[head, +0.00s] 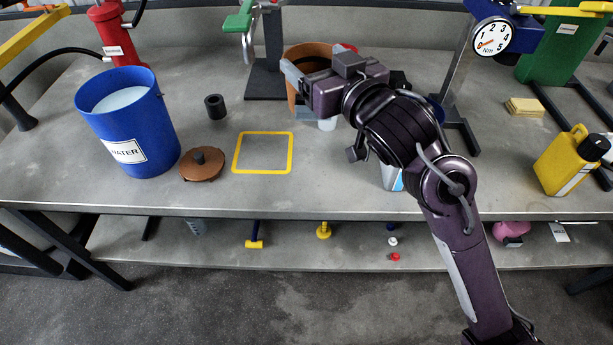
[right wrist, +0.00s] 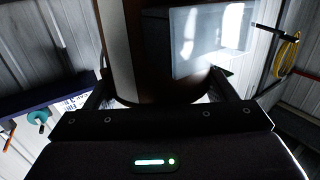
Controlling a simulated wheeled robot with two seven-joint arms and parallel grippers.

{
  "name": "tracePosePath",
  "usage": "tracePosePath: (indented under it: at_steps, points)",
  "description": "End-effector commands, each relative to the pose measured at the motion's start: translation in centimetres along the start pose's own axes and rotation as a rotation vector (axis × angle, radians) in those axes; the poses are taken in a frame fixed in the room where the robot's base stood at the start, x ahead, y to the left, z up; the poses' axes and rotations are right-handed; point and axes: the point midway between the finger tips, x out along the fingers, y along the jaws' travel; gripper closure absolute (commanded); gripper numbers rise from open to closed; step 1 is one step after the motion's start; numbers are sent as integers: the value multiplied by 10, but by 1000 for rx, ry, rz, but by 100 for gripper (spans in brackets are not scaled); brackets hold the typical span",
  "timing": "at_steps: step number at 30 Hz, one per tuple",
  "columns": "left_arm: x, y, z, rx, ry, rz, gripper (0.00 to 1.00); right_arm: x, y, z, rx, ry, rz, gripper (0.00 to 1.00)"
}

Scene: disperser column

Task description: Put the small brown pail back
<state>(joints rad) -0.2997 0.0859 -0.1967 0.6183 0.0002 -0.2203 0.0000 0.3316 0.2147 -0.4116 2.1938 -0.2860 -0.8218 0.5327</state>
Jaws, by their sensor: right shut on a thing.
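The small brown pail (head: 304,52) is at the back middle of the bench, partly hidden behind my right gripper (head: 298,80). My right gripper is shut on the pail's side. In the right wrist view the pail's dark brown wall (right wrist: 122,50) stands between the two fingers (right wrist: 160,88). I cannot tell whether the pail's base touches the bench. A yellow square outline (head: 263,173) on the bench top is empty. My left gripper is not in view.
A blue water bucket (head: 150,135), a brown knobbed lid (head: 202,166) and a black ring (head: 215,107) are on the left. A green-handled stand (head: 272,50) is behind the outline. A dial stand (head: 492,40) and yellow jug (head: 566,160) are right. Bench (head: 330,190) front is mostly clear.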

Motion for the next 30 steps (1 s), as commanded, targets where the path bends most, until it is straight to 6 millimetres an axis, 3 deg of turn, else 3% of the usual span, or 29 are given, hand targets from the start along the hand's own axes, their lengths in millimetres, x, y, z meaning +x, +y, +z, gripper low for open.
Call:
tracePosePath:
  at_steps: [5,15,30]
  points:
    - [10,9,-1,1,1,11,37,2,0,43,2,-9,-2,74]
    - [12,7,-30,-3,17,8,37,6,0,129,1,-6,0,74]
    - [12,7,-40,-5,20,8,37,9,0,190,0,-2,0,74]
